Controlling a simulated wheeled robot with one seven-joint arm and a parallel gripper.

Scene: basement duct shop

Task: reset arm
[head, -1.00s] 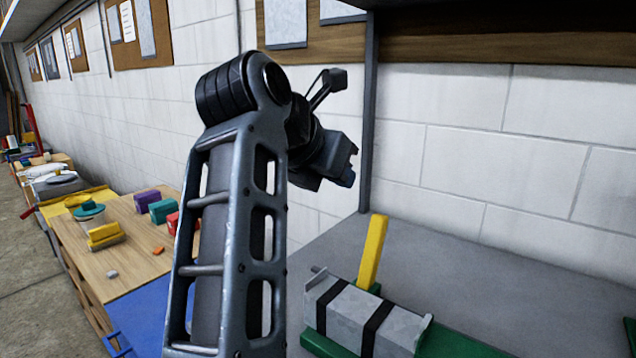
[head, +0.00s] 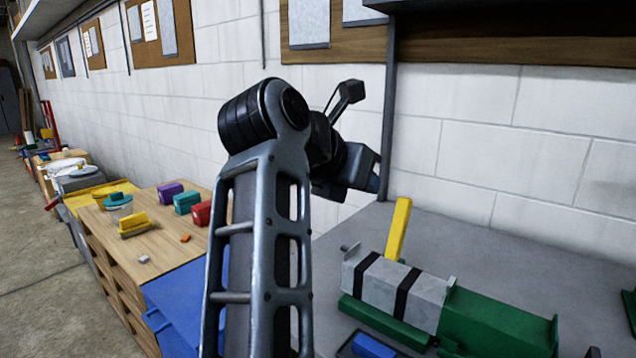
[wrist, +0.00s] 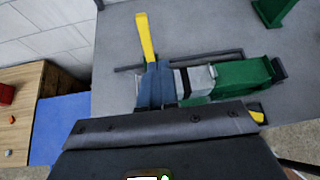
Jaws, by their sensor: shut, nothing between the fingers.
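My arm rises through the middle of the head view, and my gripper (head: 374,182) is at its far end, in front of the white block wall. In the wrist view the blue-grey fingertips (wrist: 156,84) are together with nothing held between them. Below and beyond them is a grey and green machine (head: 395,290) with two black bands and an upright yellow lever (head: 398,228). In the wrist view the lever (wrist: 147,38) stands just past the fingertips. The gripper appears to be above the machine, apart from it.
The grey bench (head: 480,240) is mostly clear behind the machine. At left, a wooden table (head: 150,235) holds purple, teal, red and yellow blocks. A blue surface (head: 185,295) lies between table and bench. A dark post (head: 388,110) stands behind my gripper.

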